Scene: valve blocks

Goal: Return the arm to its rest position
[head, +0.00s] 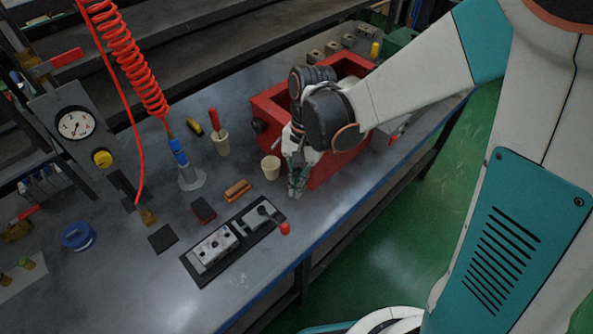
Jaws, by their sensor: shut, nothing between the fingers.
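My gripper (297,190) hangs at the end of my bent arm, above the bench near its front edge. Its fingers point down and are shut with nothing between them. It is in front of a red box (335,170) and to the right of a small beige cup (271,167). A valve block (214,247) on a dark plate lies to the lower left of the gripper, with a red-knobbed lever (285,228) at its right end. My wrist hides part of the red box.
The grey bench (165,290) carries a cup with a red-handled tool (221,143), an orange brush-like block (237,190) and a blue round container (78,236). A red coiled hose (135,65) hangs at left beside a gauge (75,124). Green floor (400,235) lies clear in front.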

